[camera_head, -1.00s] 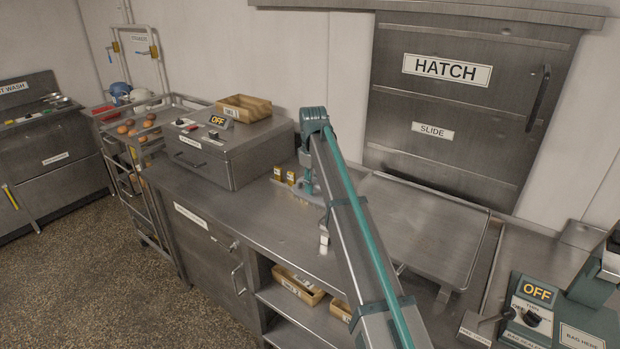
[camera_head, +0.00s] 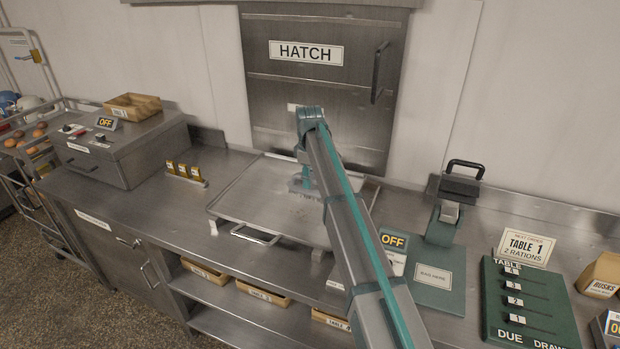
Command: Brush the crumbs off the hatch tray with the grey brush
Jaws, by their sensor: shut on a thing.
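The hatch tray (camera_head: 248,199) is a flat metal tray with a raised rim and a front handle. It lies on the counter below the closed hatch (camera_head: 290,85). My gripper (camera_head: 301,187) points down over the right part of the tray, partly hidden by my arm. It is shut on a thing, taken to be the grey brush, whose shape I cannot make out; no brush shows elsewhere. I cannot tell whether it touches the tray.
A bag sealer (camera_head: 440,265) marked OFF and a green ration board (camera_head: 528,305) stand to the right. Yellow-topped small items (camera_head: 184,172) and an oven-like box (camera_head: 120,148) stand left. Shelves below hold wooden boxes (camera_head: 262,293). The counter left of the tray is mostly clear.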

